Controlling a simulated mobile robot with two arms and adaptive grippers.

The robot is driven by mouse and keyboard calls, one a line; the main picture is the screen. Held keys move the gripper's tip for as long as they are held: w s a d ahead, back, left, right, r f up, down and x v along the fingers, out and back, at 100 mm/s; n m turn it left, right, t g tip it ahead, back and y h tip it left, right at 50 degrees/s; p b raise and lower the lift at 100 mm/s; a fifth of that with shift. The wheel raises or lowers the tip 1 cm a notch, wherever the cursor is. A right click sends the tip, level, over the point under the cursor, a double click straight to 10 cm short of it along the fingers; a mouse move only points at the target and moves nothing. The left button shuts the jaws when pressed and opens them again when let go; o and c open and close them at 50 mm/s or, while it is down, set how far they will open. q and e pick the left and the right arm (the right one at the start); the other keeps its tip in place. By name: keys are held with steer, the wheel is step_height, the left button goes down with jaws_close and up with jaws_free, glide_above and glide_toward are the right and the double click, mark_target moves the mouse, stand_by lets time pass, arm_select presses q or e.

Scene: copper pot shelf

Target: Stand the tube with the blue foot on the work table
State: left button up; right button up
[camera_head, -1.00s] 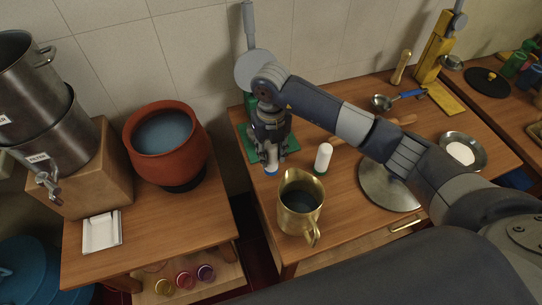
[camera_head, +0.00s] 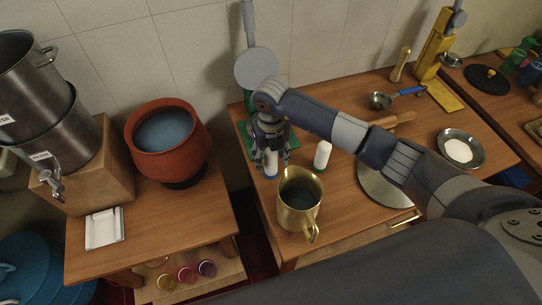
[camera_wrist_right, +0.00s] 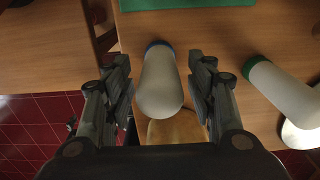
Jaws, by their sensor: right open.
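The white tube with the blue foot (camera_head: 271,170) stands upright on the work table (camera_head: 340,205), near its left edge. In the right wrist view the same tube (camera_wrist_right: 161,88) is between the fingers, with its blue foot at the far end on the wood. My right gripper (camera_head: 271,161) is open around the tube, and the wrist view shows a gap on both sides. A second white tube with a green foot (camera_head: 322,154) stands to the right; it also shows in the wrist view (camera_wrist_right: 284,90). My left gripper is not in view.
A brass jug (camera_head: 300,205) stands just in front of the tubes. A green mat (camera_head: 288,156) lies behind. A round metal plate (camera_head: 378,187) and a dish of white powder (camera_head: 460,150) are to the right. A gap separates the left table, which bears a clay pot (camera_head: 188,160).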

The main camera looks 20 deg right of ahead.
steer(key=shift+r, duration=0.1)
steer(key=shift+r, duration=0.2)
step_height(320, 180, up, 11)
steer(key=b, duration=0.3)
steer(key=shift+f, duration=0.2)
steer(key=shift+r, duration=0.55)
